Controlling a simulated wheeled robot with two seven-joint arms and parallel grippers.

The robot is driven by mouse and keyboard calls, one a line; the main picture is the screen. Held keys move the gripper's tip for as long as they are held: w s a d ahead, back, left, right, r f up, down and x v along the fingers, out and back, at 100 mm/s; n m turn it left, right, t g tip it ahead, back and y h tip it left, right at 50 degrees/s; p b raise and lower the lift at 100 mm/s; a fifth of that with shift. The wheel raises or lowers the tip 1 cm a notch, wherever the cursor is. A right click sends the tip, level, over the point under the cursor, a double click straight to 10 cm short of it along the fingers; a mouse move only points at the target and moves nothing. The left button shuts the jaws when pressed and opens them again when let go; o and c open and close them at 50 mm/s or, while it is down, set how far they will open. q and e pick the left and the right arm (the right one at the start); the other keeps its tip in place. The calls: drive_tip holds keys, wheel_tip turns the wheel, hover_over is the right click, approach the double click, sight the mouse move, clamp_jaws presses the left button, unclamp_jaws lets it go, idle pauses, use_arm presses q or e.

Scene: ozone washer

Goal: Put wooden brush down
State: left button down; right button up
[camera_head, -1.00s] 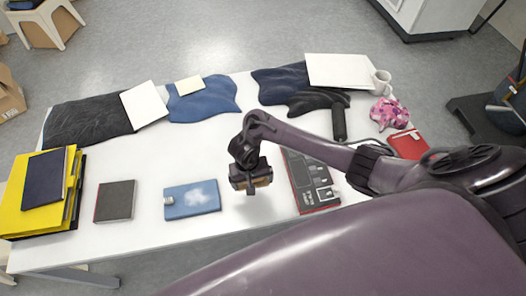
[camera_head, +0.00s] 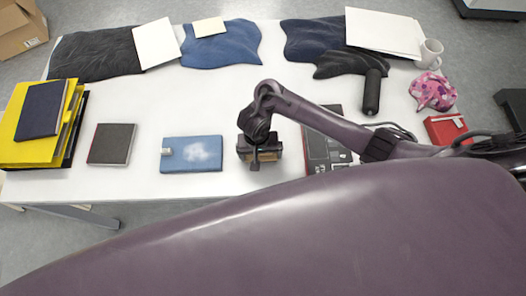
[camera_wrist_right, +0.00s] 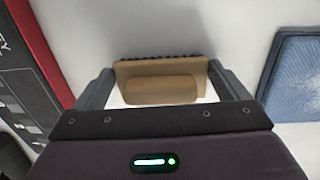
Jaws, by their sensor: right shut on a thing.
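The wooden brush (camera_wrist_right: 160,88) is tan with a dark bristle edge. In the right wrist view it lies between the two fingers of my right gripper (camera_wrist_right: 160,92), which is shut on it. In the head view my right gripper (camera_head: 259,152) is at the table's front middle, and only a small brown part of the brush shows beneath it. The brush is at or close above the white table (camera_head: 235,95); contact is unclear. My left gripper is out of view.
A dark book (camera_head: 111,144) and yellow folders (camera_head: 50,148) lie farther left. Clothes (camera_head: 220,45) lie along the back. The table's middle is clear.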

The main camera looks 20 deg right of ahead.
drive_tip(key=shift+s+a+r, duration=0.1)
drive_tip(key=shift+s+a, duration=0.15)
drive_tip(key=o, duration=0.7)
drive_tip(key=shift+o, duration=0.3)
use_arm(q)
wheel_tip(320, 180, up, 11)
drive_tip(key=p, duration=1)
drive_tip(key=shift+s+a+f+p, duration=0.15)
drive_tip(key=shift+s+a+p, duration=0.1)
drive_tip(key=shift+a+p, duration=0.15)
use_arm(e)
wheel_tip(320, 180, up, 12)
drive_tip(key=shift+w+a, duration=0.3)
drive_tip(key=shift+a, duration=0.05)
